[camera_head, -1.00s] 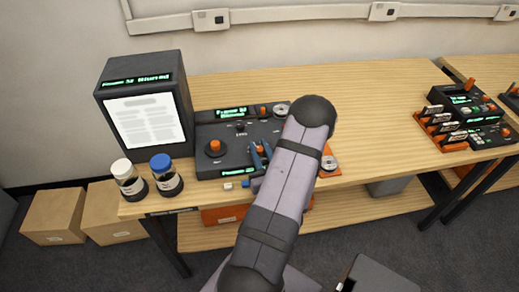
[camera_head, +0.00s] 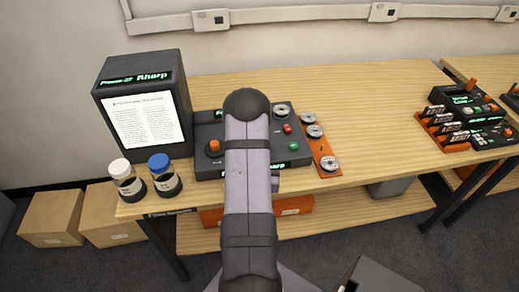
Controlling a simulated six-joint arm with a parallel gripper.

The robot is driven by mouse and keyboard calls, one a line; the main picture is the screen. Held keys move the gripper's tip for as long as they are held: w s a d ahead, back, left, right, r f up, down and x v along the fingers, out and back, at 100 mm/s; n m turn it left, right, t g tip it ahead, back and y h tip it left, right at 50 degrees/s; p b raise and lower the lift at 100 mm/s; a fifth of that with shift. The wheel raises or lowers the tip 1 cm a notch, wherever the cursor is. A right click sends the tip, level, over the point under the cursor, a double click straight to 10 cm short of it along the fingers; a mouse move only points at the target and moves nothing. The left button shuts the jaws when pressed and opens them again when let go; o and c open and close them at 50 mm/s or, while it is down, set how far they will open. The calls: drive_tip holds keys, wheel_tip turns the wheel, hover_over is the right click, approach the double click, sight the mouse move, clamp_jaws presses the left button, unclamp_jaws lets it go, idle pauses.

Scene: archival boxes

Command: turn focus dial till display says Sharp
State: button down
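The dark viewer box (camera_head: 187,95) stands at the left end of the bench. Its top display (camera_head: 140,78) ends in the word "Sharp", and its page (camera_head: 145,118) shows crisp lines of text. The dark control console (camera_head: 205,165) is beside it, with an orange knob (camera_head: 213,146) on its left side. A small front display (camera_head: 287,167) on the console also seems to end in "Sharp". My arm covers the middle of the console. My gripper is hidden behind the arm, and I cannot tell which control, if any, it touches. I cannot identify the focus dial for certain.
Two jars, white-capped (camera_head: 119,167) and blue-capped (camera_head: 159,162), stand front left. An orange strip with round reels (camera_head: 322,150) lies right of the console. Another device (camera_head: 458,105) is at the far right. The bench middle (camera_head: 380,110) is clear.

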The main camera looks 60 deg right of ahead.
idle(0.3)
drive_tip(key=c, duration=1.5)
unclamp_jaws()
drive_tip(key=shift+c, duration=0.2)
drive_tip(key=shift+r, duration=0.1)
wheel_tip(320, 180, up, 10)
drive_tip(key=p, duration=0.8)
drive_tip(key=shift+p, duration=0.35)
